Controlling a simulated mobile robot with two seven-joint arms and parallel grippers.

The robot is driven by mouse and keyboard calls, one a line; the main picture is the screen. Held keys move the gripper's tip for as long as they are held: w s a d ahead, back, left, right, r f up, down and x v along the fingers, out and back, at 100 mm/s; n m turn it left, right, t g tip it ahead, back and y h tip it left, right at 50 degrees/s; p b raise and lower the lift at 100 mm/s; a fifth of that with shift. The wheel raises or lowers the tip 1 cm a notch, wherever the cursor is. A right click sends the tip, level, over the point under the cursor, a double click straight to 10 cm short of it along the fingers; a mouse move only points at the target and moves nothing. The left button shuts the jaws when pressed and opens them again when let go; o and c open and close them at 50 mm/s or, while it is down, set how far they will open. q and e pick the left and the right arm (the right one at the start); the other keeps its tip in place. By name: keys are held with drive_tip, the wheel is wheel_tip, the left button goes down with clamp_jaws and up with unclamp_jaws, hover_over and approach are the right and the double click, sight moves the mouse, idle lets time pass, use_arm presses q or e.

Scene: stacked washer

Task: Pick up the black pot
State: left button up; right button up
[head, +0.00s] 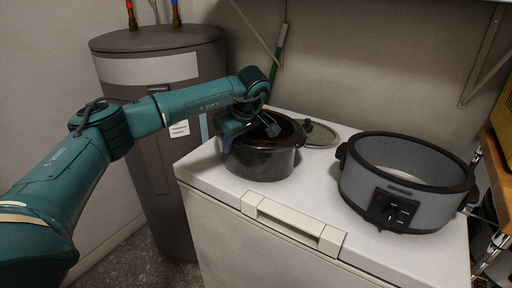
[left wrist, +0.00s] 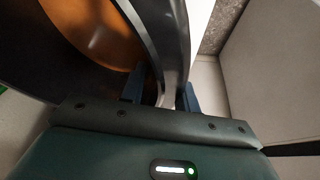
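The black pot (head: 262,157) stands upright on the left part of the white chest top. My left gripper (head: 238,132) reaches down to the left side of its rim. In the left wrist view my left gripper (left wrist: 161,93) has its two blue fingers apart, one on each side of the wall of the pot (left wrist: 148,30). A gap shows between the wall and the finger on the inner side, so the fingers do not look closed on it. The pot's brownish inside shows at upper left. My right gripper is in neither view.
A grey slow-cooker base (head: 407,183) with a dial stands on the right of the white chest (head: 290,192). A lid (head: 320,134) lies behind the pot. A tall grey tank (head: 150,165) stands at left, and a wall is close behind.

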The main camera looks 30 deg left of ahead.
use_arm(q)
drive_tip(key=shift+x, duration=0.9)
drive_tip(key=shift+c, duration=0.2)
clamp_jaws()
drive_tip(key=shift+w+r, duration=0.1)
drive_tip(key=shift+r, duration=0.1)
